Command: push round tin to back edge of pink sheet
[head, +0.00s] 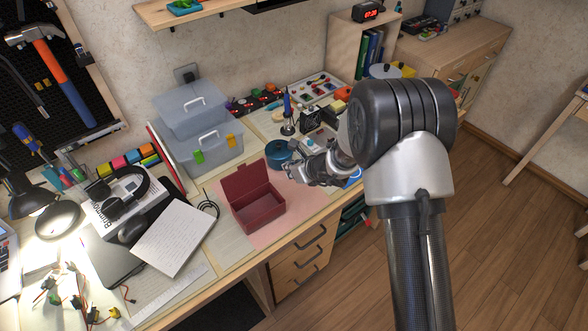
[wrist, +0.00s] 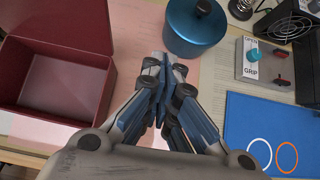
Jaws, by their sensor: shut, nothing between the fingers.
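The round tin (head: 279,153) is blue with a lid and a dark knob. It stands toward the back of the pink sheet (head: 285,215). In the wrist view the tin (wrist: 194,30) is just beyond my fingertips, slightly right of them, and the pink sheet (wrist: 128,60) shows around it. My gripper (wrist: 164,62) is shut and empty, pointing at the tin's near side. I cannot tell whether it touches the tin. In the head view my gripper (head: 292,172) is right in front of the tin, and my arm hides part of the sheet's right side.
An open dark red box (head: 256,207) stands on the sheet, left of my gripper. A blue mat with rings (wrist: 268,135) and a small switch box (wrist: 262,62) lie to the right. Stacked grey bins (head: 200,128) stand behind left. A soldering iron stand (head: 288,125) is behind the tin.

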